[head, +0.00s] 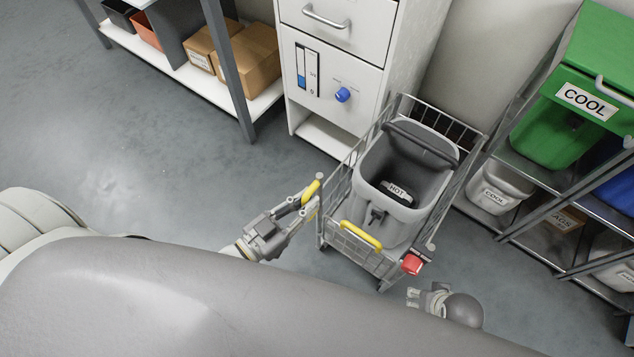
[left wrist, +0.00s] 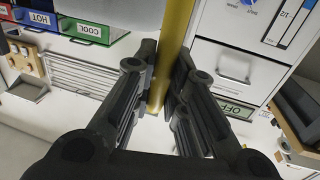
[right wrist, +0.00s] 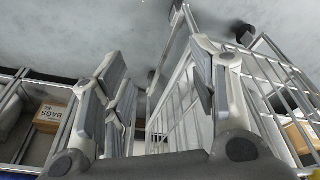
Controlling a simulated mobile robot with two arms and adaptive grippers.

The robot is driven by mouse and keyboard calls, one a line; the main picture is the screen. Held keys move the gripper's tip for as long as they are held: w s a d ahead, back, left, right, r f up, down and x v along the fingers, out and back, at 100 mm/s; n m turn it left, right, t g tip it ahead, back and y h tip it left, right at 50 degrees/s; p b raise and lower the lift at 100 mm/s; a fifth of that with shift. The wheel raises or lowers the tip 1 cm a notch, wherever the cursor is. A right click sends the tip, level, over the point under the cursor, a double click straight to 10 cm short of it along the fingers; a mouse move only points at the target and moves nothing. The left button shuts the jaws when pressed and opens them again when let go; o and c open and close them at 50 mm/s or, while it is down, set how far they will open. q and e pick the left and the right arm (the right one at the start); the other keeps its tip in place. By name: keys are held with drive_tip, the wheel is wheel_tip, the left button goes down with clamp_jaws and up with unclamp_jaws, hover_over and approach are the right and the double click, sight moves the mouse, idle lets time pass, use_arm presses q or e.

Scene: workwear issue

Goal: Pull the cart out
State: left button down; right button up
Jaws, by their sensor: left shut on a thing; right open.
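The wire cart (head: 337,206) stands on the floor between a white cabinet and a rack. A grey open bin (head: 372,160) with a HOT label sits in it. The cart has a yellow handle (head: 311,190) at its left corner and a yellow grip (head: 361,236) on its near side. My left gripper (head: 304,203) is shut on the left yellow handle, which shows as a yellow bar (left wrist: 174,40) between its fingers in the left wrist view. My right gripper (head: 413,296) is open and empty, below the red part (head: 412,264) at the cart's near right corner.
The white cabinet (head: 340,60) with a blue knob stands close behind the cart at left. A metal rack (head: 540,215) with green and grey bins stands close at right. A shelf (head: 262,103) with boxes is at upper left. The floor (head: 150,150) at left is clear.

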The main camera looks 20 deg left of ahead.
use_arm(q)
drive_tip(key=shift+v, duration=1.05)
use_arm(e)
drive_tip(key=shift+s+f, duration=0.2)
drive_tip(key=shift+f, duration=0.45)
drive_tip(key=shift+s+f, duration=0.15)
drive_tip(key=shift+f, duration=0.45)
use_arm(q)
drive_tip(key=shift+s+d+r, duration=0.1)
drive_tip(key=shift+d+r, duration=0.05)
drive_tip(key=c, duration=1.5)
unclamp_jaws()
drive_tip(key=shift+o, duration=0.2)
drive_tip(key=v, duration=1.2)
